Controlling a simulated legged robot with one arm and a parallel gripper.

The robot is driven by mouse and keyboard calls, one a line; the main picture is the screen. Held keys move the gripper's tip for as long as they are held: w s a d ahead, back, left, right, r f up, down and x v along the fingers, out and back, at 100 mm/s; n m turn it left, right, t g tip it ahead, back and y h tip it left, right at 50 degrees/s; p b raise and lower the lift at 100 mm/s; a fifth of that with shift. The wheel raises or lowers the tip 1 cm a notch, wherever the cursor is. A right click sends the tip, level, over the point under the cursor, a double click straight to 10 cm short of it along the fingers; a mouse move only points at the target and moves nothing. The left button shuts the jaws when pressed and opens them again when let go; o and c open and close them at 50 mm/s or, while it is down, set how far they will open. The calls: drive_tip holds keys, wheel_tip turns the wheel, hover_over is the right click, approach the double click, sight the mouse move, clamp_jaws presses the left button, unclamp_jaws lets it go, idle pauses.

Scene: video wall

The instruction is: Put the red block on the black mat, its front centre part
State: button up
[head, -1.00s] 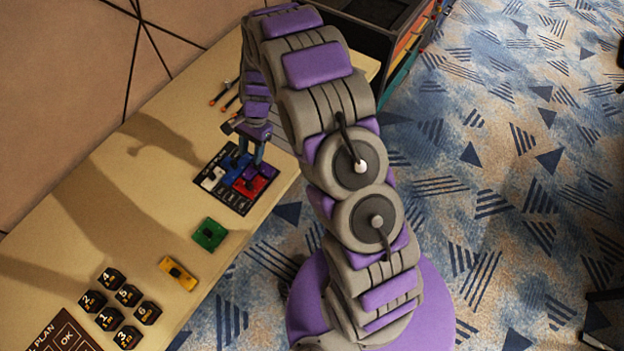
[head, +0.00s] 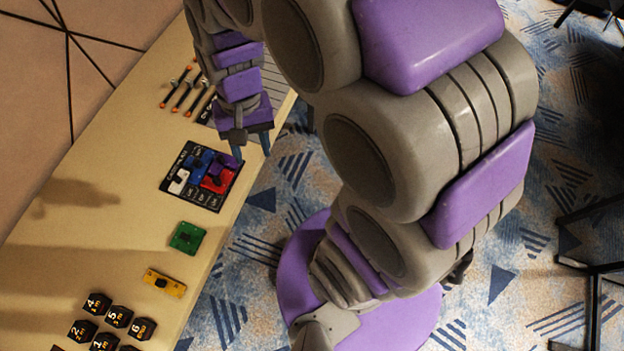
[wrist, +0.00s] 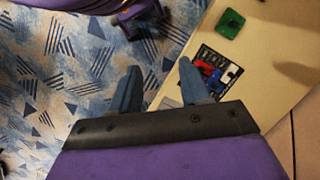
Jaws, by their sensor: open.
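The black mat (head: 207,204) lies on the table and also shows in the wrist view (wrist: 201,94). The red block (head: 216,181) sits on the mat, toward its right side; it also shows in the wrist view (wrist: 202,67). A blue block, a white block (head: 179,180) and a purple block (head: 231,160) are on the mat close to it. My gripper (head: 252,155) is open and empty, above and beyond the mat near the table's right edge. In the wrist view its two blue fingers (wrist: 158,85) are spread with nothing between them.
Several black numbered blocks (head: 105,320) stand at the front left. Thin rods (head: 187,91) lie beyond the mat. Carpet (head: 290,185) lies past the table edge.

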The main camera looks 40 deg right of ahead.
drive_tip(key=s+d+r+n, duration=0.1)
drive_tip(key=s+d, duration=0.1)
drive_tip(key=s, duration=0.5)
drive_tip(key=s+d+r+n+h, duration=0.1)
drive_tip(key=s+d+r+n, duration=0.1)
drive_tip(key=s, duration=0.5)
drive_tip(key=shift+s+r, duration=0.15)
drive_tip(key=shift+s, duration=0.15)
